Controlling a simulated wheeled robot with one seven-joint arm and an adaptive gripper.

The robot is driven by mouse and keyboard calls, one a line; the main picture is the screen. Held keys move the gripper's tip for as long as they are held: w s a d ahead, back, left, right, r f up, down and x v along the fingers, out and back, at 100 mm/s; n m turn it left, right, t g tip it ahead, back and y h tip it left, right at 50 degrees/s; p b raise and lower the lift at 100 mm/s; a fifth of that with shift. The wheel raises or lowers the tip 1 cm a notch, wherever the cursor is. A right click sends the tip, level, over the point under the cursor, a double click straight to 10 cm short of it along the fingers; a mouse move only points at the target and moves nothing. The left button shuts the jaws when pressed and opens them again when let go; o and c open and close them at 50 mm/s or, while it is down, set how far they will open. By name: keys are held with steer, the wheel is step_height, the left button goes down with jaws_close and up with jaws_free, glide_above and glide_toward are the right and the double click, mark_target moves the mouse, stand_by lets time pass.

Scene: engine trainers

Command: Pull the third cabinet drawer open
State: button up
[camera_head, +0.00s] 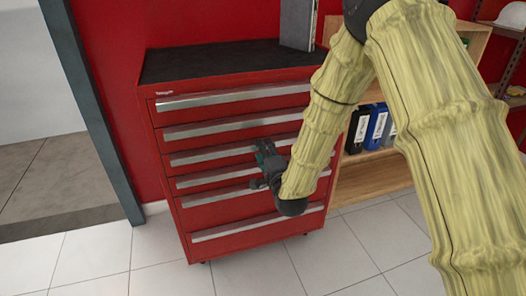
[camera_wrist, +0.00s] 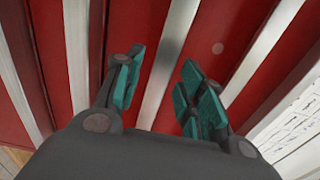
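A red cabinet (camera_head: 235,90) has several drawers, each with a long silver handle strip. All drawers look shut. The third handle from the top (camera_head: 205,156) shows to the left of my gripper. My gripper (camera_head: 258,165) is in front of the cabinet's right half, level with about the third and fourth handles, and hides parts of them. In the wrist view its teal fingers (camera_wrist: 163,82) are apart, with a silver handle strip (camera_wrist: 172,50) running between them. I cannot tell which drawer this strip belongs to, or whether the fingers touch it.
A wooden shelf (camera_head: 365,172) with binders (camera_head: 376,126) stands right of the cabinet, partly behind my arm. A grey door frame (camera_head: 95,110) is at the left. The tiled floor (camera_head: 165,270) before the cabinet is clear. A grey object (camera_head: 297,25) stands on the cabinet's black top.

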steer(key=shift+w+a, duration=0.2)
steer(key=shift+w, duration=0.4)
steer(key=shift+c, duration=0.4)
jaws_close()
steer(key=shift+s+f, duration=0.1)
